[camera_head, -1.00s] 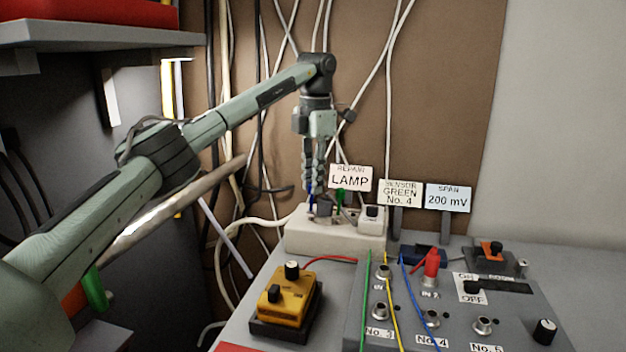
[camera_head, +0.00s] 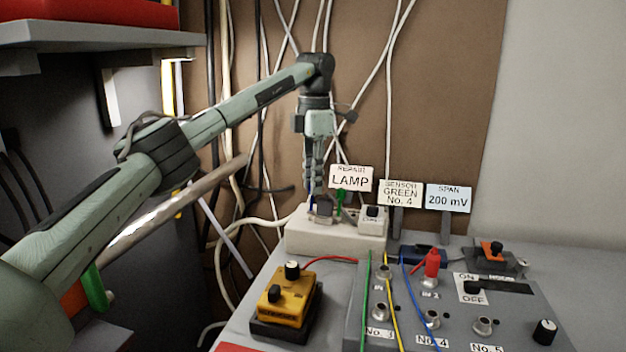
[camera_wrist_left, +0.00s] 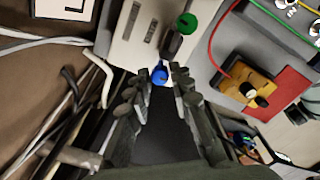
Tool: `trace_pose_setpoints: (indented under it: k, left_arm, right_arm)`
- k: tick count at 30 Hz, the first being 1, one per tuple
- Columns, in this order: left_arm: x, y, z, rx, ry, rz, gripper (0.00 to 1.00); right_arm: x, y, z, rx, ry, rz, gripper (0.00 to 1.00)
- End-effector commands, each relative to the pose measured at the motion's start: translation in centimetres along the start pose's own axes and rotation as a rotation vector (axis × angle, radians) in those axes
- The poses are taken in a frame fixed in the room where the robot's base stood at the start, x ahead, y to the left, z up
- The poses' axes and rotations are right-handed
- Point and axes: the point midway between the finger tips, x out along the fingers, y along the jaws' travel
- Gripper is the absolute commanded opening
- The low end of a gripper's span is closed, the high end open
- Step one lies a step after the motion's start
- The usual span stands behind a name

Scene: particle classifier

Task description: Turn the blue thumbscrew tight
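The blue thumbscrew (camera_wrist_left: 160,75) shows in the left wrist view at the edge of the white box (camera_wrist_left: 132,45), near a dark connector piece. In the head view it is mostly hidden by my fingers at the box's left end. My left gripper (camera_head: 313,190) points down over the left end of the white box (camera_head: 330,240). In the left wrist view my left fingers (camera_wrist_left: 158,82) are apart, one on each side of the blue thumbscrew, with a visible gap around it.
A green thumbscrew (camera_head: 340,202) stands close to the right of my fingers, beside the "LAMP" sign (camera_head: 350,178). A yellow control box (camera_head: 286,302) stands in front. A grey panel (camera_head: 460,320) with sockets and cables is at the right. Loose cables hang behind.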

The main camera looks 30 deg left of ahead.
Motion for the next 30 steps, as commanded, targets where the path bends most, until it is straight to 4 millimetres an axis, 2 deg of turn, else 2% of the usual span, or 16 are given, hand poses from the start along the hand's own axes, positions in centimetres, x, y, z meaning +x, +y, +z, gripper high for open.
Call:
trace_pose_setpoints:
  k: [1, 3, 14, 17, 27, 30]
  left_arm:
    - [0.0, 0.0, 0.0, 0.0, 0.0, 0.0, 0.3]
    - [0.0, 0.0, 0.0, 0.0, 0.0, 0.0, 0.39]
    - [-0.5, 0.0, 0.0, 0.0, -0.001, 0.0, 0.39]
    - [-1.7, -0.1, 0.1, 0.001, -0.001, 0.001, 0.39]
    - [-8.9, 0.0, 0.1, -0.002, -0.001, 0.003, 0.39]
    - [-10.4, 0.0, 0.1, -0.002, 0.0, 0.002, 0.39]
  right_arm:
    - [0.0, 0.0, 0.0, 0.0, 0.0, 0.0, 0.4]
    - [0.0, 0.0, 0.0, 0.0, 0.0, 0.0, 0.4]
    - [0.0, -0.1, 0.3, -0.001, -0.004, -0.001, 0.4]
    - [0.0, -0.1, 0.2, 0.0, -0.003, -0.001, 0.4]
    - [0.0, -0.1, 0.1, 0.0, -0.001, -0.001, 0.4]
    - [0.0, -0.1, 0.1, 0.0, -0.001, -0.001, 0.4]
